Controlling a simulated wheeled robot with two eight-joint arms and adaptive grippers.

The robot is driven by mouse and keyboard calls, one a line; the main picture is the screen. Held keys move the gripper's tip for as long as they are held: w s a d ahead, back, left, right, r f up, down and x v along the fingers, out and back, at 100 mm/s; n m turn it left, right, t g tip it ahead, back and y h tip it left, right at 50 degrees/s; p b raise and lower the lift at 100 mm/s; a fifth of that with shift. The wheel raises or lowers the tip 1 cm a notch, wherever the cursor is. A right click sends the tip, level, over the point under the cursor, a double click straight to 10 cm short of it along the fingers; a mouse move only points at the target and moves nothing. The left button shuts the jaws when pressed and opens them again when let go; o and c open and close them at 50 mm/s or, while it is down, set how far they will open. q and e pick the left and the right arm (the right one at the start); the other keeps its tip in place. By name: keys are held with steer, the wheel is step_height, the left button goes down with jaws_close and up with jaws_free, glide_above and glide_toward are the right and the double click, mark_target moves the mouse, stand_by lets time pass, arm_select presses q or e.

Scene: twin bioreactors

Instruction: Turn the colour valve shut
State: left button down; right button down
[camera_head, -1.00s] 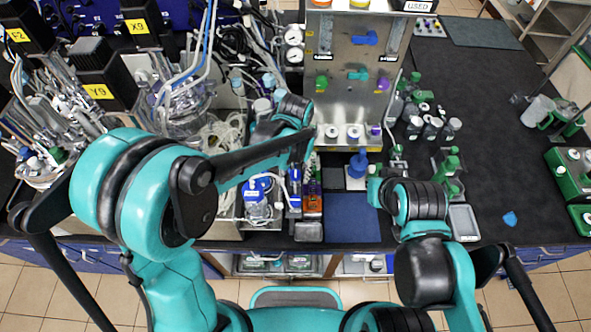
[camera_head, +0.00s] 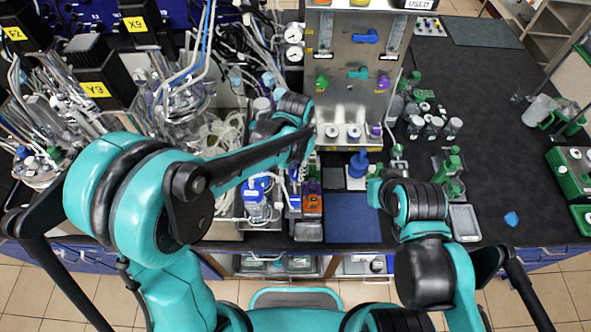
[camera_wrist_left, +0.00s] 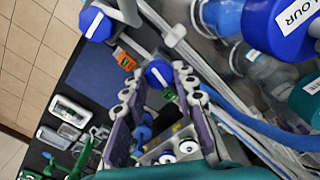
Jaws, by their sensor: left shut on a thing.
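In the left wrist view, a blue valve knob (camera_wrist_left: 158,74) with a white bar across it sits between the fingertips of my left gripper (camera_wrist_left: 158,82), which is shut on it. A second blue knob (camera_wrist_left: 97,23) with a white bar stands apart from the fingers. A bottle with a big blue cap (camera_wrist_left: 290,28), its label partly reading "OLOUR", is at the upper right. In the head view, my left wrist hides the fingers and the valve. My right gripper (camera_head: 375,188) is over the front of the bench; its fingers are not clear.
Blue-capped bottles (camera_head: 256,205) stand in front of my left wrist. A metal panel (camera_head: 352,90) with coloured valves rises behind. A blue mat (camera_head: 352,231) lies at the bench front. Tubing crowds the left; the dark bench (camera_head: 500,120) has free room at right.

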arm_select(q)
steer(key=m+b, duration=0.1)
steer(key=m, duration=0.2)
steer(key=shift+m, duration=0.3)
steer(key=m, duration=0.3)
steer(key=shift+m+b, duration=0.3)
steer(key=m, duration=0.4)
steer(key=shift+m+b, duration=0.3)
steer(key=shift+b, duration=0.05)
steer(key=shift+m, duration=1.7)
steer(key=c, duration=1.2)
jaws_free()
